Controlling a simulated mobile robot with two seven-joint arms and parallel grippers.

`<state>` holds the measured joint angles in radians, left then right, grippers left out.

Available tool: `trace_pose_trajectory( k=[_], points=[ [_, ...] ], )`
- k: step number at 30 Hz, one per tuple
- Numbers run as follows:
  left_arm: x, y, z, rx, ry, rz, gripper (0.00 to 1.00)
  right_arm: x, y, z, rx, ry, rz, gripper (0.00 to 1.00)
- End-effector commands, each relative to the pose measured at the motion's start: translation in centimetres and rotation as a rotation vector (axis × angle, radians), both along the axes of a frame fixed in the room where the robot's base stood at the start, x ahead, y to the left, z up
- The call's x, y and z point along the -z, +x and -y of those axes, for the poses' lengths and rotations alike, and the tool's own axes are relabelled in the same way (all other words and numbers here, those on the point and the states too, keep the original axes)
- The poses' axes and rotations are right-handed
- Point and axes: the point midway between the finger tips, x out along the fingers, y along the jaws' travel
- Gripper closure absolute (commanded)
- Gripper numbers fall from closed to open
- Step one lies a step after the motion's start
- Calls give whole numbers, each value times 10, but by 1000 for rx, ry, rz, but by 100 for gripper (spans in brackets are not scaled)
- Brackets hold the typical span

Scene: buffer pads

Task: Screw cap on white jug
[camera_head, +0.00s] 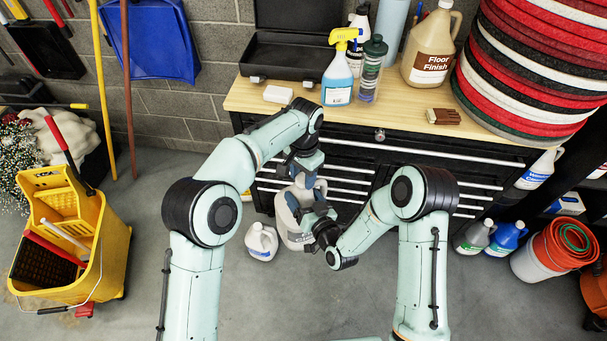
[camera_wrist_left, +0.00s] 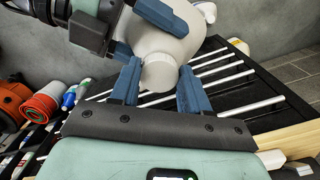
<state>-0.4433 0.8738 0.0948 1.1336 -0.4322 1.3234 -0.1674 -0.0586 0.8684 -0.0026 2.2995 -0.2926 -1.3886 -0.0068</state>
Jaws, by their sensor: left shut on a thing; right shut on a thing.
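The white jug (camera_head: 290,222) is in front of the black tool chest, partly hidden by my grippers and arms. In the left wrist view the jug's rounded body (camera_wrist_left: 168,38) shows, with its ribbed white cap (camera_wrist_left: 159,74) at the neck. My left gripper (camera_head: 304,180) comes down from above, and in its wrist view its blue fingers (camera_wrist_left: 160,72) are on either side of the cap, shut on it. My right gripper (camera_head: 310,205) is shut on the jug from the right. Its blue fingers also show against the jug in the wrist view (camera_wrist_left: 138,30). The cap's thread is hidden.
Another white jug with a blue label (camera_head: 262,245) stands on the floor left of the held jug. The tool chest's wooden top (camera_head: 400,112) carries bottles, a spray bottle (camera_head: 340,72) and stacked pads (camera_head: 540,60). A yellow mop bucket (camera_head: 75,240) stands at left.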

Motion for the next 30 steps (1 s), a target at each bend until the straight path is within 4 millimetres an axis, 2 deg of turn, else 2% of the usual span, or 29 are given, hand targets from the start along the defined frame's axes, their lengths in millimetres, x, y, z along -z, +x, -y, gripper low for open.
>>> trace_pose_trajectory(
  k=[30],
  points=[
    [1,10,3,2361,-71,-68,82,-3,1,-1,-1,3,7,100]
  ],
)
